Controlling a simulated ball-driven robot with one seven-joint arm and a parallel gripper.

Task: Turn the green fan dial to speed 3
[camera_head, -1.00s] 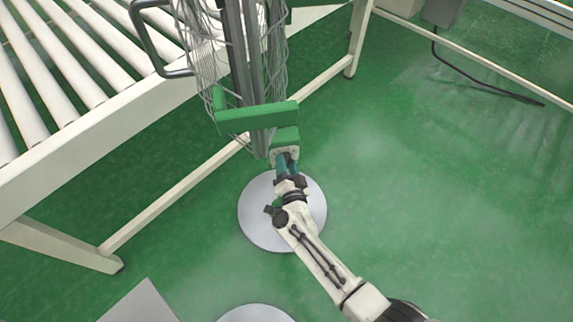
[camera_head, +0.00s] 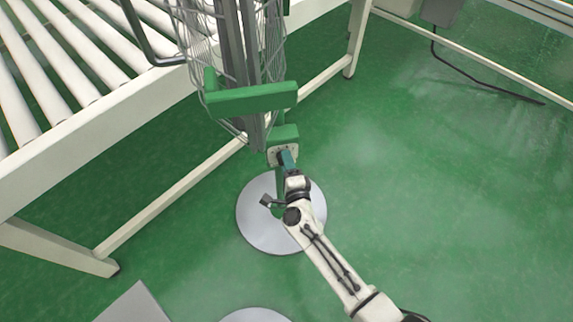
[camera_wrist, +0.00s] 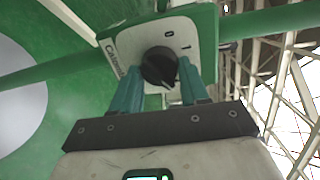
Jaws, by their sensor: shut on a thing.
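The green fan stands on a round grey base (camera_head: 262,238), with its wire cage (camera_head: 205,60) and green bracket (camera_head: 250,98) above. The control panel (camera_head: 273,154) is a pale plate on a green box. In the wrist view the panel (camera_wrist: 124,45) carries a black dial (camera_wrist: 159,65) with a 0 and a 1 readable beside it; the other marks are hidden or too small to read. My gripper (camera_head: 285,159) is at the panel. In the wrist view its teal fingers (camera_wrist: 161,78) are shut on the dial, one on each side.
A roller conveyor (camera_head: 90,90) with a cream frame stands left of and behind the fan. Another grey disc (camera_head: 256,315) and a grey slab (camera_head: 135,303) lie at the bottom edge. The green floor on the right is clear except for a black cable (camera_head: 485,85).

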